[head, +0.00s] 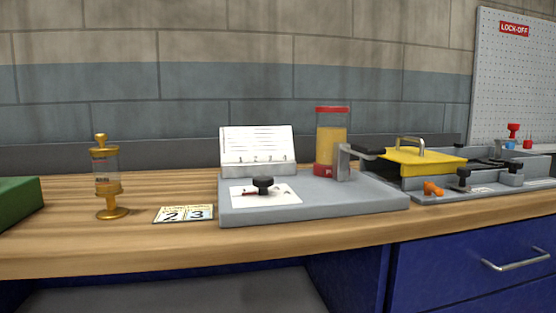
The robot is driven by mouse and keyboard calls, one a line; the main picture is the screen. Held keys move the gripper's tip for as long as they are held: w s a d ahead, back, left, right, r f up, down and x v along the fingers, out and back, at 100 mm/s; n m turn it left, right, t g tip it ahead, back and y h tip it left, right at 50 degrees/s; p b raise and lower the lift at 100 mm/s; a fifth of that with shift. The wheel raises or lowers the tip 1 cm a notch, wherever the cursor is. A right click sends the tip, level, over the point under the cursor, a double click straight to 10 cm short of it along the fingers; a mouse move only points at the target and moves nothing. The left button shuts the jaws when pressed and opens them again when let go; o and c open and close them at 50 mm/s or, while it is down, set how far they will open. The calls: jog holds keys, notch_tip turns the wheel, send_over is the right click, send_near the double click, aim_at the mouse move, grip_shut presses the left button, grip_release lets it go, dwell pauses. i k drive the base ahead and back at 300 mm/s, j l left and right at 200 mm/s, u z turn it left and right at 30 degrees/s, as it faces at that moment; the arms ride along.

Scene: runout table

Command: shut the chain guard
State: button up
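A yellow panel (425,162) with a metal bar handle (409,145) on top lies over a grey housing at the right of the bench; it looks like the chain guard. To its right, dark parts and part of the grey housing (515,166) are uncovered. Whether the yellow panel slides or hinges I cannot tell. My gripper is not in the head view.
Left of the guard, a grey base (330,203) carries a red-capped amber container (331,140), a black knob (263,184) and a black-gripped lever (367,151). Orange pieces (433,189) sit in front of the guard. A brass oiler (108,182) stands left on the wooden bench (170,242).

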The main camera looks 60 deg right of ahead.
aim_at(415, 161)
jog(key=z, duration=3.1)
